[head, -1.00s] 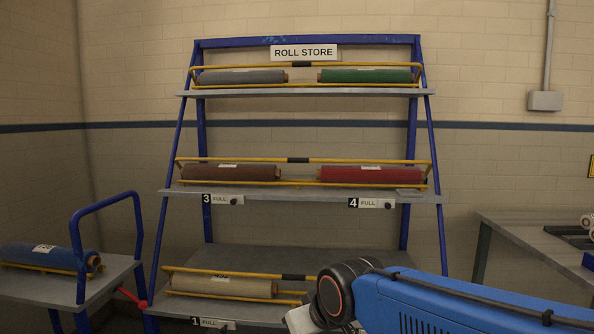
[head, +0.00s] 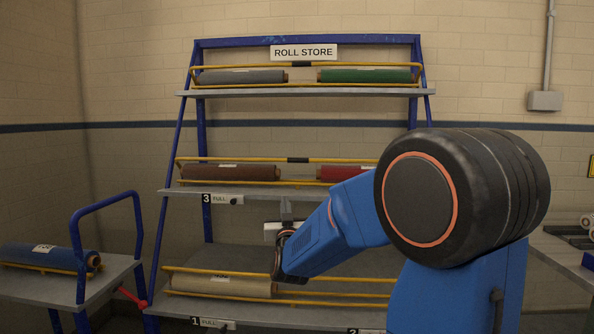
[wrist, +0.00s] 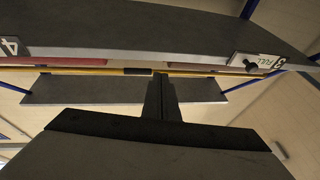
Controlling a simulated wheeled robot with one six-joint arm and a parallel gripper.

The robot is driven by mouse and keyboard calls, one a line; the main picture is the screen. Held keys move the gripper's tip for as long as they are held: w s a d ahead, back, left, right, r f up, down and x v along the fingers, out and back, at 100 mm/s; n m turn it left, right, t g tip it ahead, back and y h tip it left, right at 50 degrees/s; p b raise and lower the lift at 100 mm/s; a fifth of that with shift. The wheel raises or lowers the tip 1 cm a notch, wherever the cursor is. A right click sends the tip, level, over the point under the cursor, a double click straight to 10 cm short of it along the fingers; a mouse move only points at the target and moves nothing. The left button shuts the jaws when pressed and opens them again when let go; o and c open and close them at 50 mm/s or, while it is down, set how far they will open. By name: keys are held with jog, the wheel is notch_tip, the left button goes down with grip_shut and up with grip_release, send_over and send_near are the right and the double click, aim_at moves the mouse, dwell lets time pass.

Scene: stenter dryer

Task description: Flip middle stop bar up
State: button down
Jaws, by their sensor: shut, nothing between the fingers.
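The middle stop bar (head: 240,158) is a thin yellow bar with a black sleeve at its centre, running across the middle shelf above the rolls. In the wrist view the stop bar (wrist: 100,71) shows just beyond the shelf's front edge. My gripper (head: 286,203) is shut and empty, pointing up in front of the middle shelf's edge, below the black sleeve in the head view. In the wrist view the gripper tips (wrist: 160,77) overlap the bar line just right of the sleeve; I cannot tell whether they touch. My arm hides the bar's right end in the head view.
The middle shelf (head: 262,195) holds a brown roll (head: 230,173) and a red roll (head: 340,173). The top shelf (head: 300,91) and the lower shelf (head: 180,304) have similar yellow bars. A cart (head: 60,285) with a blue roll stands left.

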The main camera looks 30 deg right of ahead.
jog(key=shift+w+d+r+m+h, duration=0.1)
jog(key=shift+d+r+m+h, duration=0.2)
jog(key=shift+d+h, duration=0.4)
jog(key=shift+s+d+r+m+h, duration=0.1)
jog(key=shift+d+m+h, duration=0.35)
jog(key=shift+h, duration=0.6)
jog(key=shift+w+d+r+m+h, duration=0.1)
jog(key=shift+d+r+m+h, duration=0.1)
jog(key=shift+d+m+h, duration=0.45)
jog(key=shift+a+n, duration=0.15)
jog(key=shift+n, duration=0.15)
jog(key=x, duration=1.4)
jog(key=shift+a+r, duration=0.1)
jog(key=shift+r, duration=0.15)
jog(key=shift+r, duration=0.1)
